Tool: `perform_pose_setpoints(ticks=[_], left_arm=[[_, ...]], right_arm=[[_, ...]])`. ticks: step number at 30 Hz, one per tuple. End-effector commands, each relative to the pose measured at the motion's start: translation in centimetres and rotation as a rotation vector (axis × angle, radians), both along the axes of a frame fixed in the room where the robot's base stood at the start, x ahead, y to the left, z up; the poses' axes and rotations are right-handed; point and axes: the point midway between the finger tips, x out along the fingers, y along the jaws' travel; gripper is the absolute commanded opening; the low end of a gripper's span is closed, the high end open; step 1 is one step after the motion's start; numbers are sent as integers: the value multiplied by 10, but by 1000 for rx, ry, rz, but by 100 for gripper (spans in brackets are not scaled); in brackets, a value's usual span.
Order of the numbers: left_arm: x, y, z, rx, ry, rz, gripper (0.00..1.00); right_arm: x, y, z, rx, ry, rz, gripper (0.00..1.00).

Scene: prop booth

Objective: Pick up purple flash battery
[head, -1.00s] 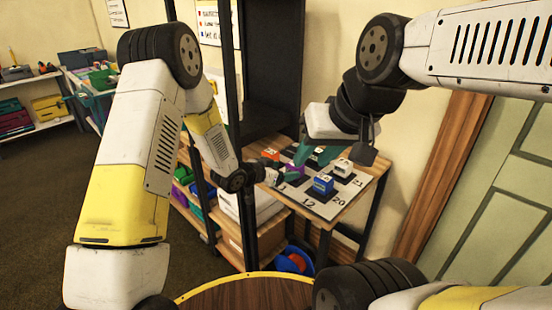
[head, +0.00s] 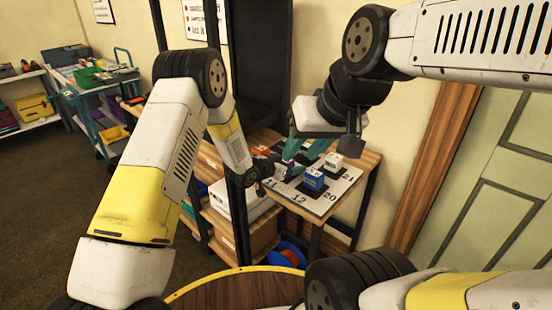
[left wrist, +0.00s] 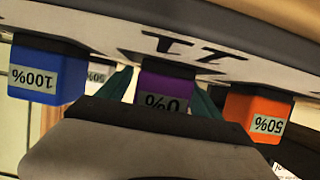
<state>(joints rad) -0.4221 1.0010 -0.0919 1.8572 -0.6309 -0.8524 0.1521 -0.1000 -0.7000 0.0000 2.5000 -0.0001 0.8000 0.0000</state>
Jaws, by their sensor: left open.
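The purple flash battery (left wrist: 164,88), labelled 0%, stands on the numbered board, upside down in the left wrist view. My left gripper's teal fingers (left wrist: 163,94) are open, one on each side of it; I cannot tell whether they touch it. In the head view the left gripper (head: 277,172) reaches the board from the left and mostly hides the battery. My right gripper (head: 308,150) hangs above the board's back part, its teal fingers apart and nothing seen between them.
A blue 100% battery (left wrist: 46,75) and an orange 50% battery (left wrist: 257,113) stand on either side of the purple one. A white battery (head: 333,161) is also on the board (head: 300,202). A dark rack post (head: 238,215) stands close to my left arm.

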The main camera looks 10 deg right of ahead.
Motion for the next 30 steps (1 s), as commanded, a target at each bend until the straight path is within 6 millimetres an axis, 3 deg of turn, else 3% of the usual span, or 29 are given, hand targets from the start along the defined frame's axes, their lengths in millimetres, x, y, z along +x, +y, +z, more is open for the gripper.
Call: perform_pose_setpoints(ticks=[4, 15, 25, 30], left_arm=[[0, 1, 0, 0, 0, 1, 75], [0, 1, 0, 0, 1, 1, 2], [1, 1, 5, -2, -2, 1, 0], [1, 1, 31, -3, -4, 2, 0]], right_arm=[[0, 0, 0, 0, 0, 0, 36], [0, 0, 0, 0, 0, 0, 36], [0, 0, 0, 0, 0, 0, 36], [0, 0, 0, 0, 0, 0, 36]])
